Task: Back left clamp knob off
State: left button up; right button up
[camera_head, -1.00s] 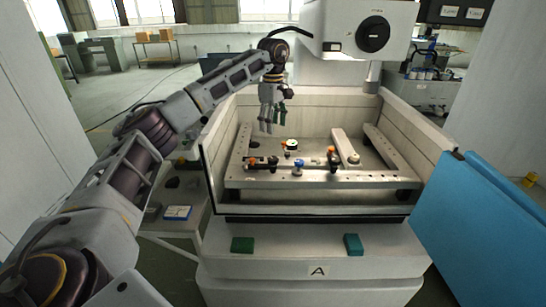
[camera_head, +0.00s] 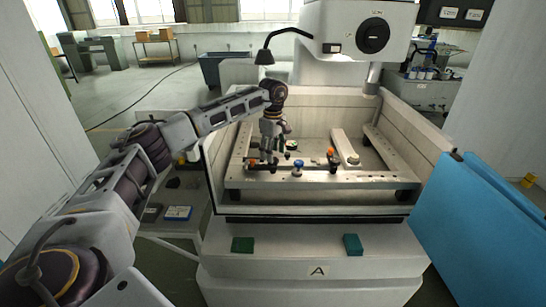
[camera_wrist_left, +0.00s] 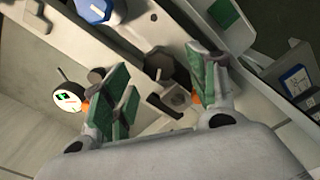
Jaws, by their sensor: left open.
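My left gripper (camera_head: 270,155) is open, pointing down over the left part of the fixture frame (camera_head: 320,181). In the left wrist view its green-padded fingers (camera_wrist_left: 155,75) are spread, with a dark round part (camera_wrist_left: 160,68) and a small metal block (camera_wrist_left: 176,97) visible between them. An orange bit (camera_wrist_left: 86,107), perhaps the back left clamp knob, is mostly hidden behind one finger, near a round dial (camera_wrist_left: 67,100). Another orange piece (camera_wrist_left: 197,97) shows beside the other finger; contact cannot be told. The front left orange knob (camera_head: 252,162) shows in the head view. My right gripper is not in view.
A blue knob (camera_head: 298,165) stands on the front bar, and an orange-topped clamp (camera_head: 331,152) is to its right. Tank walls (camera_head: 424,135) surround the fixture. A lamp (camera_head: 265,56) hangs above my wrist.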

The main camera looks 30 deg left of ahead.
pick_arm(q)
jog(key=shift+f, duration=1.3)
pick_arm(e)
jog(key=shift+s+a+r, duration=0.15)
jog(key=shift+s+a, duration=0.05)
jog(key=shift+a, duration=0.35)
pick_arm(q)
jog(key=shift+c, duration=0.2)
jog(key=c, duration=1)
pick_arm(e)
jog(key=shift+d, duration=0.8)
